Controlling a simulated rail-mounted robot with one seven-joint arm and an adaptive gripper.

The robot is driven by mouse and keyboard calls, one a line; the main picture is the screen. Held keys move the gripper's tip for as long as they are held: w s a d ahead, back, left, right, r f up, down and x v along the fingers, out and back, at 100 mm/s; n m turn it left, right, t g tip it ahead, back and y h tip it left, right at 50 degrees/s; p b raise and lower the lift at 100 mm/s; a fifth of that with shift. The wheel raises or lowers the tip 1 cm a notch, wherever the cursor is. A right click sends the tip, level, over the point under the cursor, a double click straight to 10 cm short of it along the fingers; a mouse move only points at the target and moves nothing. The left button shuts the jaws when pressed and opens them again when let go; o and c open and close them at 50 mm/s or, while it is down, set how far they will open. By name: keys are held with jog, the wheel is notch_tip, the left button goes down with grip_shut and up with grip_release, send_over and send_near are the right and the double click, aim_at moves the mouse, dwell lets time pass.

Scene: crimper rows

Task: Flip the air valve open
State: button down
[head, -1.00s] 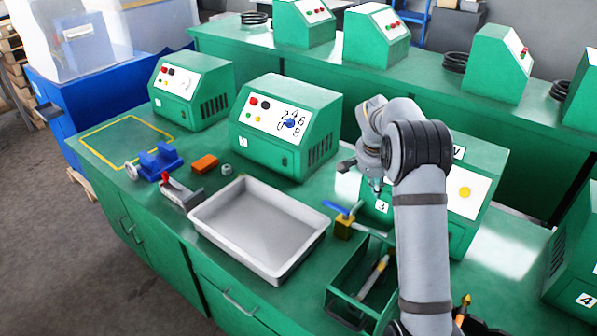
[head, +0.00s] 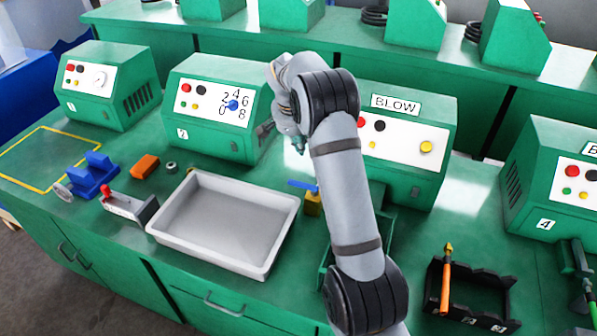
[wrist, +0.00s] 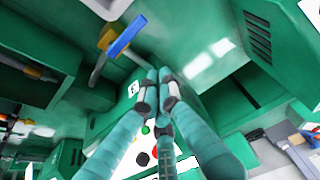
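The air valve has a brass-yellow body (head: 313,204) with a blue lever (head: 301,185). It stands on the green bench right of the grey tray, partly hidden by my arm in the head view. In the wrist view the blue lever (wrist: 126,35) slants up and right beside the brass body (wrist: 106,38), with a grey pipe below. The lever lies at an angle to the pipe. My gripper (wrist: 157,76) is apart from the valve, with its fingertips together and nothing visible between them. In the head view my gripper (head: 297,143) is above and behind the valve.
A grey tray (head: 166,228) lies left of the valve. The BLOW machine (head: 445,130) and machine 2 (head: 203,145) stand behind. A green open box (head: 378,226) is partly behind my arm. A black rack (head: 473,296) with an orange-handled tool is at the right.

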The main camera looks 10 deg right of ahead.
aim_at(303, 187)
notch_tip(303, 187, down, 9)
jog(key=p, duration=0.3)
jog(key=shift+s+a+f+p, duration=0.15)
jog(key=shift+s+p, duration=0.15)
jog(key=shift+p, duration=0.05)
jog(key=shift+a, duration=0.2)
